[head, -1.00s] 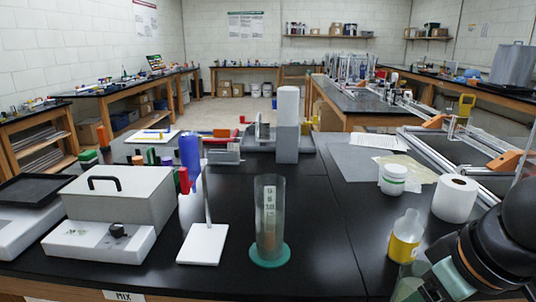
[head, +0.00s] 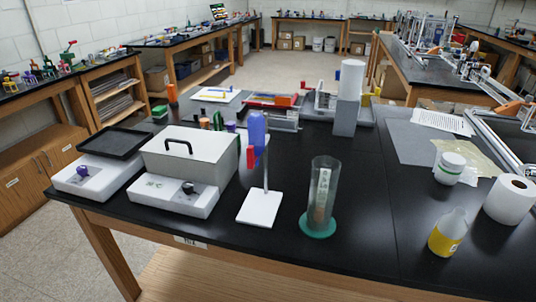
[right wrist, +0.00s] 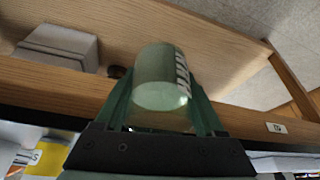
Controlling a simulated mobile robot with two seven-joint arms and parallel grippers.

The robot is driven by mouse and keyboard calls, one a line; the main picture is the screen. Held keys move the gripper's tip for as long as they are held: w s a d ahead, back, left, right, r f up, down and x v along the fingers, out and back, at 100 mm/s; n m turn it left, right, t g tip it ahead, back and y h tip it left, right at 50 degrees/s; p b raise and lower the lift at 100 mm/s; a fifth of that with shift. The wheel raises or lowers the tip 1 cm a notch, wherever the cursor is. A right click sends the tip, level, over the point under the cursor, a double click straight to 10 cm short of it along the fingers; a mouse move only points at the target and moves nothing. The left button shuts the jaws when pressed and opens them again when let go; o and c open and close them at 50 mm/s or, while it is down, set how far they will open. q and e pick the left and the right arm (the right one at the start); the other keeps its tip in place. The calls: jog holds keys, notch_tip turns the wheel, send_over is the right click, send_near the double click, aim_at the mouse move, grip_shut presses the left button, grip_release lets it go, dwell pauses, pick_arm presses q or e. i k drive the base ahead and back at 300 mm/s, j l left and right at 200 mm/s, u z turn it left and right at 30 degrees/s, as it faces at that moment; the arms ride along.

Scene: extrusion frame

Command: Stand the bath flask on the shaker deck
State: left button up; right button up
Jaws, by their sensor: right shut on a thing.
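The shaker stands at the left end of the bench in the head view. Its deck is a black, rimmed, empty-looking tray (head: 112,143) on a white base with a knob. My right gripper (right wrist: 158,92) shows only in the right wrist view. It is shut on a pale green, see-through glass vessel with dark marks on its side, apparently the bath flask (right wrist: 160,88). The held flask is in front of the bench's wooden edge in that view, away from the deck. The head view shows neither gripper.
A grey lidded bath (head: 185,160) stands right of the shaker. A white-footed stand (head: 260,207) and a glass cylinder on a green foot (head: 321,200) follow. A yellow-labelled bottle (head: 447,233) and paper roll (head: 510,200) are at right. The front bench strip between is clear.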

aim_at(116, 142)
jog(key=i+j, duration=0.1)
jog(key=j, duration=1.2)
jog(key=i+j, duration=0.15)
jog(key=j, duration=0.5)
jog(key=i+j, duration=0.1)
jog(key=j, duration=0.55)
jog(key=i+j, duration=0.1)
jog(key=j, duration=1.15)
jog(key=i, duration=0.25)
